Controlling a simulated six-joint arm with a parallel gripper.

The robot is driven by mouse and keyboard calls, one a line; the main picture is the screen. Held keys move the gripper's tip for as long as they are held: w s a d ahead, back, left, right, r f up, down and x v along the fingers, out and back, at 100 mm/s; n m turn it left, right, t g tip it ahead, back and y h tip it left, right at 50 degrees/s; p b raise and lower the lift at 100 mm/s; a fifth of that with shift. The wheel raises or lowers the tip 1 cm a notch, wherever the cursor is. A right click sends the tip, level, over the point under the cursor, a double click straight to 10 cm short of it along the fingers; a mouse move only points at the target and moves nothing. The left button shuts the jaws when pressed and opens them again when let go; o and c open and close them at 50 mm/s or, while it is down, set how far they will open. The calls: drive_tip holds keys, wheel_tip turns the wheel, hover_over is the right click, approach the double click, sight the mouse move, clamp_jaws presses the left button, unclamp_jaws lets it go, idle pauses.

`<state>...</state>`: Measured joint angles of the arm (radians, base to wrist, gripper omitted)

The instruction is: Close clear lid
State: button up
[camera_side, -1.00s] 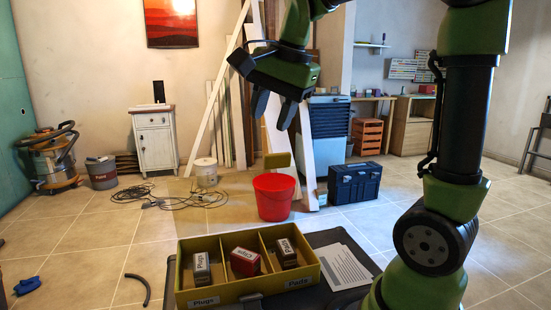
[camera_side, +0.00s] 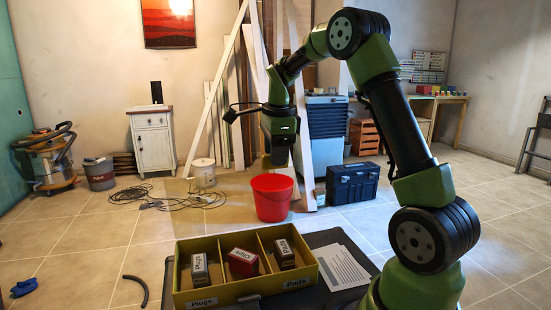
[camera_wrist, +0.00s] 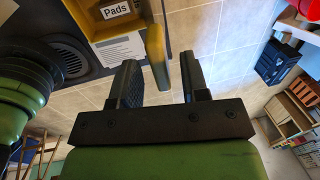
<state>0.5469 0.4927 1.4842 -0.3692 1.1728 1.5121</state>
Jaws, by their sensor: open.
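A yellow box (camera_side: 215,296) with three compartments stands on a dark case. It holds a Plugs pack (camera_side: 199,268) at left, a red Clips pack (camera_side: 243,263) in the middle and a Pads pack (camera_side: 284,254) at right. The clear lid (camera_side: 235,205) seems to stand open behind the box, showing only as a faint tint. A yellow tab (camera_wrist: 157,57), apparently the lid's handle, shows in the wrist view ahead of my fingers, nearer the left one. My gripper (camera_side: 279,164) points down above and behind the box, open and empty, covering most of the tab.
A white printed sheet (camera_side: 343,266) lies right of the box on the dark case (camera_side: 322,237). A red bucket (camera_side: 272,199) and a dark blue toolbox (camera_side: 352,184) stand on the floor behind. A black hose piece (camera_side: 138,290) lies at left.

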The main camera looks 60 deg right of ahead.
drive_tip(key=shift+w+d+f, duration=0.1)
drive_tip(key=shift+f, duration=0.75)
clamp_jaws()
